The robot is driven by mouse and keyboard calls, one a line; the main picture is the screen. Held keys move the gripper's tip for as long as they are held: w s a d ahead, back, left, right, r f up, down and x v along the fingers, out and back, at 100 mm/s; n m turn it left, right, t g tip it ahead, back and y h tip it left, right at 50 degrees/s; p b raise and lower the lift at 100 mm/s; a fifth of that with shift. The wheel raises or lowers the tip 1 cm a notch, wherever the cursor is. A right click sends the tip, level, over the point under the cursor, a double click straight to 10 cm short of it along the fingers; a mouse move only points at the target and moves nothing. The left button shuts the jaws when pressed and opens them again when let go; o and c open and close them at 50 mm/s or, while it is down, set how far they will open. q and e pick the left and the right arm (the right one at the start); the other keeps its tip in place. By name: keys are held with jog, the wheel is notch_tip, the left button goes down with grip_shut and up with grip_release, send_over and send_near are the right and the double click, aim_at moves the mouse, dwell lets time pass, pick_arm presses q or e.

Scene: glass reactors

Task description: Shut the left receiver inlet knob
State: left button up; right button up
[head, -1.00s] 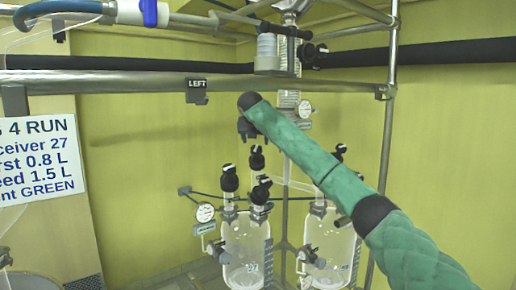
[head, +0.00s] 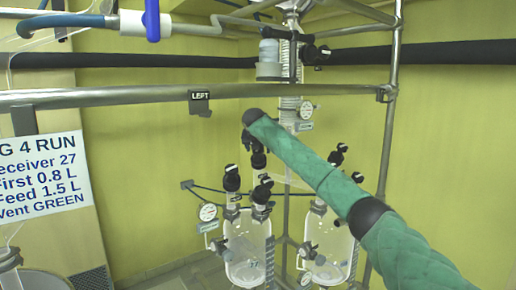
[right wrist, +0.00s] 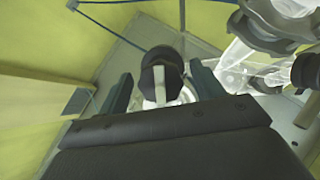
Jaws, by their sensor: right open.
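The left receiver (head: 246,252) is a clear glass vessel marked 27, low in the middle of the head view. Black knobs stand above it: one at its left neck (head: 232,179), one to the right (head: 262,190), and a higher one (head: 258,160). I cannot tell by label which is the inlet knob. My right gripper (head: 248,140) is open, pointing down just above the higher knob. In the right wrist view, a black knob (right wrist: 161,68) with a pale bar shows between the open fingers (right wrist: 160,76); contact is unclear. My left gripper is out of view.
A second glass receiver (head: 328,245) with black knobs stands to the right. A round gauge (head: 208,212) is beside the left receiver.

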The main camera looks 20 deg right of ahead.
jog(key=shift+c, duration=0.2)
jog(key=shift+w+f, duration=0.1)
jog(key=c, duration=1)
jog(key=shift+o, duration=0.2)
jog(key=shift+m, duration=0.3)
